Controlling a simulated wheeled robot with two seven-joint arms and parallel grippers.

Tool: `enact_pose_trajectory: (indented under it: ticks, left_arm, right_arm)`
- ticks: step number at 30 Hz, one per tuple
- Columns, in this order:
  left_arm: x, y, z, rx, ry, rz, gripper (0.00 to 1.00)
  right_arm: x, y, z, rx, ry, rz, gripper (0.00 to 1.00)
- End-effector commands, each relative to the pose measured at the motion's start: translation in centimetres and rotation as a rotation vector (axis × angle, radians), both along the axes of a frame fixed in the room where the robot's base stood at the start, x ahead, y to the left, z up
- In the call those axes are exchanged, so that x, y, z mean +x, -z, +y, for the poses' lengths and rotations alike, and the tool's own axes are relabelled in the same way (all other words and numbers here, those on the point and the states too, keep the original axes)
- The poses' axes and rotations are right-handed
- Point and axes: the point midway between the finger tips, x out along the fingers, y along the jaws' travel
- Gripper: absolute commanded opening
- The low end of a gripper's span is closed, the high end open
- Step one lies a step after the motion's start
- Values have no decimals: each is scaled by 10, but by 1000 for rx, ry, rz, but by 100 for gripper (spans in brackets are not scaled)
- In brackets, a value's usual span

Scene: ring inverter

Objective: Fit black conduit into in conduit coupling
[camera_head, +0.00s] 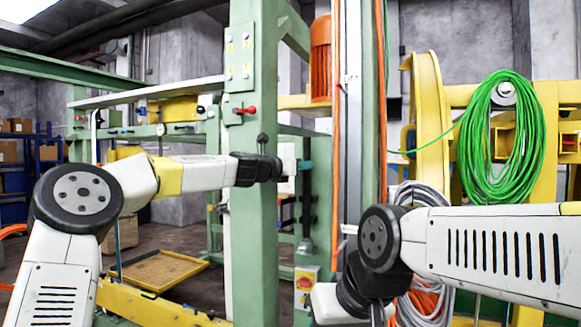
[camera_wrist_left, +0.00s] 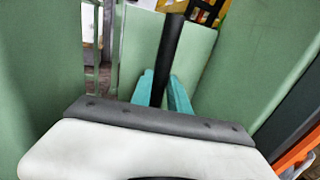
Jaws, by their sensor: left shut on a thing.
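The black conduit (camera_wrist_left: 168,50) is a dark rod held between the teal fingers of my left gripper (camera_wrist_left: 160,90) in the left wrist view. In the head view the conduit (camera_head: 306,205) stands about upright just right of the thick green column. My left gripper (camera_head: 305,165) shows there as a small teal patch shut around its upper part.
The green column (camera_head: 255,230) stands close beside my left wrist. A grey vertical rail (camera_head: 350,120) with orange cables rises to its right. A control box with a red button (camera_head: 305,285) is below. A green cable coil (camera_head: 502,140) hangs on a yellow frame at right.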

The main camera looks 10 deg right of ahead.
Motion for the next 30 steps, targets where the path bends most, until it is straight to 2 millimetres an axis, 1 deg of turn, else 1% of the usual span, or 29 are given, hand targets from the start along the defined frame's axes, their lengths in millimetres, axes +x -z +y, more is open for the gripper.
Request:
enact_pose_trajectory:
  ticks: [30]
  left_arm:
    - [0,23,0,-1,0,2,0]
  right_arm:
    - [0,0,0,0,0,0,36]
